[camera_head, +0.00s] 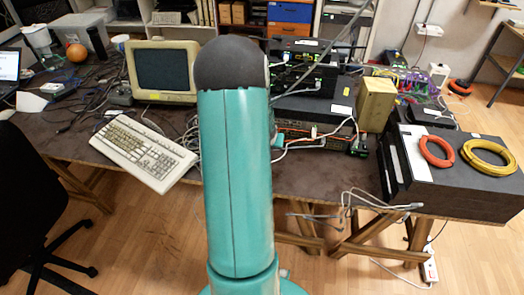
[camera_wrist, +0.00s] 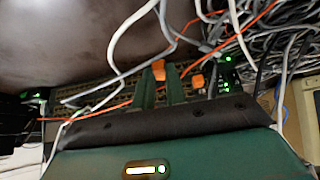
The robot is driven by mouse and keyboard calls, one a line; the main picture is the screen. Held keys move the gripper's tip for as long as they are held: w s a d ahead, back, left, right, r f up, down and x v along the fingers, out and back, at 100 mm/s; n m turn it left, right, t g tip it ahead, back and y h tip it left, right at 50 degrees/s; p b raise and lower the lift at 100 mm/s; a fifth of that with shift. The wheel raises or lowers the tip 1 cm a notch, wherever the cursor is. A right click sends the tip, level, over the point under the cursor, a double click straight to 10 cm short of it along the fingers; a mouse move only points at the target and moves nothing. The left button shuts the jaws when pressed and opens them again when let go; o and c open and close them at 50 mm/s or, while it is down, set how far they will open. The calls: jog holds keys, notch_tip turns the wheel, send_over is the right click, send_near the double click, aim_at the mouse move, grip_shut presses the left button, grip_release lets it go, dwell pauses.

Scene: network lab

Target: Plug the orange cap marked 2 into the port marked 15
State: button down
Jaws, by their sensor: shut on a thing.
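In the wrist view my gripper (camera_wrist: 160,78) has its two green fingers close together, with an orange cap (camera_wrist: 158,70) held between their tips. A second orange cap (camera_wrist: 197,80) shows just right of the fingers, apart from them. A dark device with a row of ports (camera_wrist: 110,98) lies behind the fingers. I cannot read any cap or port number, nor tell whether the held cap touches a port. In the head view the ported device (camera_head: 312,130) stands on the table right of my arm, which hides much of my gripper.
White cables (camera_wrist: 132,30) and orange cables (camera_wrist: 240,38) hang close around the fingers. In the head view a keyboard (camera_head: 142,150) and old monitor (camera_head: 162,72) stand left on the table (camera_head: 60,135). A beige box (camera_head: 376,104) stands right of the device.

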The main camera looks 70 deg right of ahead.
jog(key=shift+w+d, duration=0.2)
jog(key=shift+d, duration=1.05)
jog(key=shift+w+d, duration=0.15)
jog(key=shift+d, duration=1.1)
jog(key=shift+w+d, duration=0.1)
jog(key=shift+d, duration=0.75)
dwell(0.4)
jog(key=c, duration=1.4)
grip_release()
jog(key=shift+o, duration=0.2)
jog(key=v, duration=1.3)
jog(key=shift+r, duration=0.4)
jog(key=shift+a, duration=0.1)
